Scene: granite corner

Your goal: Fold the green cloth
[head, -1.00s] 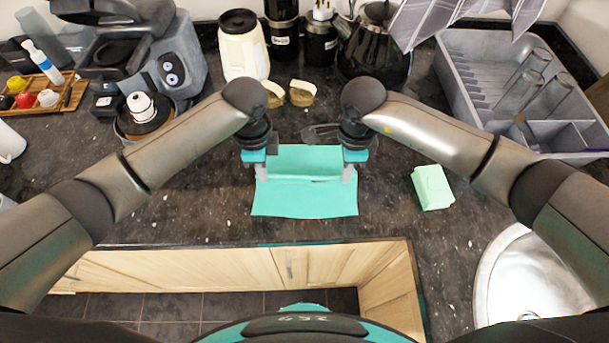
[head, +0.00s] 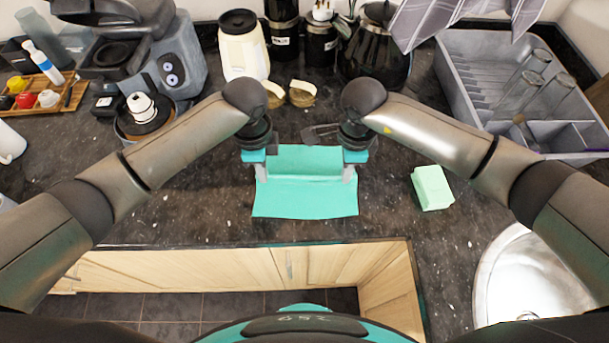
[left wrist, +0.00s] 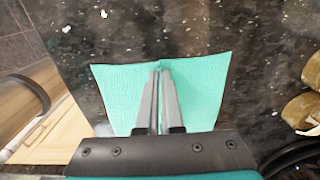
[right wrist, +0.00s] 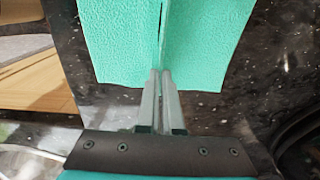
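The green cloth (head: 305,198) lies on the dark counter in front of me, with a crease running across its middle from side to side. My left gripper (head: 261,175) is at the left end of this crease and my right gripper (head: 349,174) is at the right end. In the left wrist view the fingers (left wrist: 162,68) are close together on the cloth (left wrist: 200,85), at its centre line. In the right wrist view the fingers (right wrist: 160,72) close on the cloth's edge (right wrist: 210,45), where a narrow upright ridge separates its two halves.
A pale green block (head: 433,188) lies right of the cloth. A grey dish rack (head: 480,85) with glasses and a steel sink (head: 510,275) are further right. Two small jars (head: 302,93) and a black kettle (head: 375,55) stand behind. The counter's front edge is close.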

